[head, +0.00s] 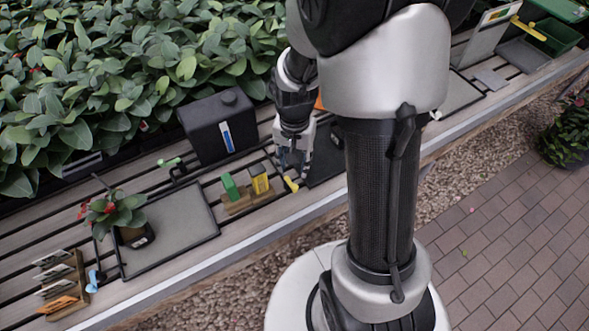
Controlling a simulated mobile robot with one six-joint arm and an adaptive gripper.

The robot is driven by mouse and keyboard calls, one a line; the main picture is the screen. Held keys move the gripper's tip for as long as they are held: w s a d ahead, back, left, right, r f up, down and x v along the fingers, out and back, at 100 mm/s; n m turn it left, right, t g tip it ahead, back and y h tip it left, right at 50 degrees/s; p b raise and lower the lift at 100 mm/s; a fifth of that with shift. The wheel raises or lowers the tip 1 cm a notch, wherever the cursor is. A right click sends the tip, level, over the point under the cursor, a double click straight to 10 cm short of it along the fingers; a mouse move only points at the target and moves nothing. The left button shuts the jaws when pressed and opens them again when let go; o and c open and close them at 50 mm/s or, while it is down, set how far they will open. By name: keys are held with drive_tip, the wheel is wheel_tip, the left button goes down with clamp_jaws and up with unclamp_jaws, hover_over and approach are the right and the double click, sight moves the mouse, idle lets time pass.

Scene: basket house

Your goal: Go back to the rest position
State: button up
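My gripper (293,162) points down over the slatted bench, near the middle of the head view. Its fingers are small and dark here, and I cannot tell how far apart they are. A small yellow piece (291,184) shows just below the fingertips; I cannot tell whether it touches them. My arm rises in front and hides part of the bench behind it.
A black canister (219,127) stands left of my gripper. A wooden holder (248,197) with green and yellow packets is close by. A potted plant (122,216), a grey tray (170,238) and a seed rack (62,288) are further left. Brick paving (500,230) at right is clear.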

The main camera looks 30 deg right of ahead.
drive_tip(key=shift+r, duration=0.35)
idle(0.3)
drive_tip(key=s+a+r+n+t, duration=0.2)
drive_tip(key=s+a+r+n, duration=0.1)
drive_tip(key=s+r, duration=0.4)
drive_tip(key=s+a+r+n+t, duration=0.2)
drive_tip(key=s+a+r+n, duration=0.2)
drive_tip(key=r, duration=0.9)
drive_tip(key=s+n, duration=0.1)
drive_tip(key=s, duration=0.2)
drive_tip(key=shift+s+a+r+n+t, duration=0.15)
drive_tip(key=shift+s+r+n+t, duration=0.1)
drive_tip(key=shift+r+n+t, duration=0.1)
